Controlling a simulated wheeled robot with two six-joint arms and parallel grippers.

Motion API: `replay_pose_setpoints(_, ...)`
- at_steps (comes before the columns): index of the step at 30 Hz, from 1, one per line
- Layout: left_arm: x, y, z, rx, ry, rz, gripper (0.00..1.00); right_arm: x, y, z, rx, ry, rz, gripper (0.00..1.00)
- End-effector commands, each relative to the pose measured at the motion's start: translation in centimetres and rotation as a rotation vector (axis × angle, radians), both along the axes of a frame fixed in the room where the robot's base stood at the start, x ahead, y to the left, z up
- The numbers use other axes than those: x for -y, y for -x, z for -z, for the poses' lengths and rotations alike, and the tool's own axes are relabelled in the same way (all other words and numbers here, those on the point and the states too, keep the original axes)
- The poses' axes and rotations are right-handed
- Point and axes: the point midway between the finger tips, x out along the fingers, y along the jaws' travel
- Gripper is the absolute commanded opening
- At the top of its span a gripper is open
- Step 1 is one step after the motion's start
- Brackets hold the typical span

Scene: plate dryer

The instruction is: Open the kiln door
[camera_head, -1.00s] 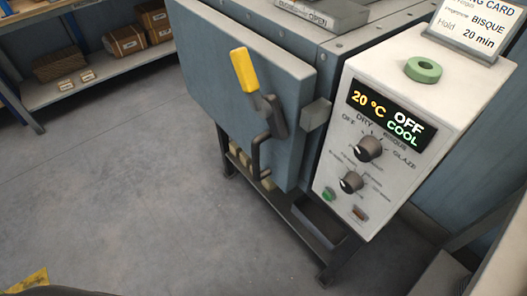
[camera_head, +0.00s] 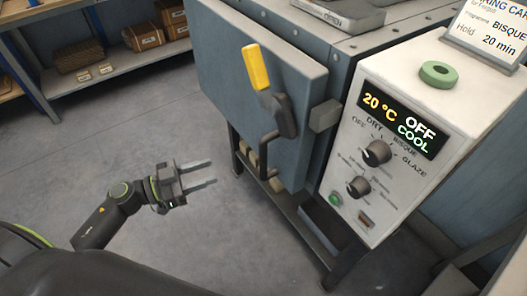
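The kiln door (camera_head: 235,70) is a blue-grey slab on the front of the kiln. It appears shut, though its seal is not clear to see. A latch lever with a yellow grip (camera_head: 257,67) points up on the door's right side. A dark bar handle (camera_head: 266,152) sits below the lever. My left gripper (camera_head: 212,172) is open and empty, left of the bar handle and apart from it, with its two fingers pointing right. My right gripper is not in view.
The control panel (camera_head: 384,150), right of the door, reads 20 °C, OFF, COOL. A green ring (camera_head: 440,74) lies on top of it. Shelves with boxes (camera_head: 142,37) stand at the back left. The floor (camera_head: 120,120) in front of the kiln is clear.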

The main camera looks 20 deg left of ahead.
Motion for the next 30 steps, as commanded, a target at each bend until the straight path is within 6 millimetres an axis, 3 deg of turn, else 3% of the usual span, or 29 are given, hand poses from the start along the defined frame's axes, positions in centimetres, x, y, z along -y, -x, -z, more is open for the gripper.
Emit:
replay_pose_setpoints(21, 10.3, -9.0, -0.2, 0.001, 0.007, -0.005, 0.39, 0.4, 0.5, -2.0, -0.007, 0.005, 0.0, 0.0)
replay_pose_setpoints(30, 12.3, -10.7, 0.0, 0.0, 0.003, -0.005, 0.39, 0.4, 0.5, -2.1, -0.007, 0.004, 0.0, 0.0)
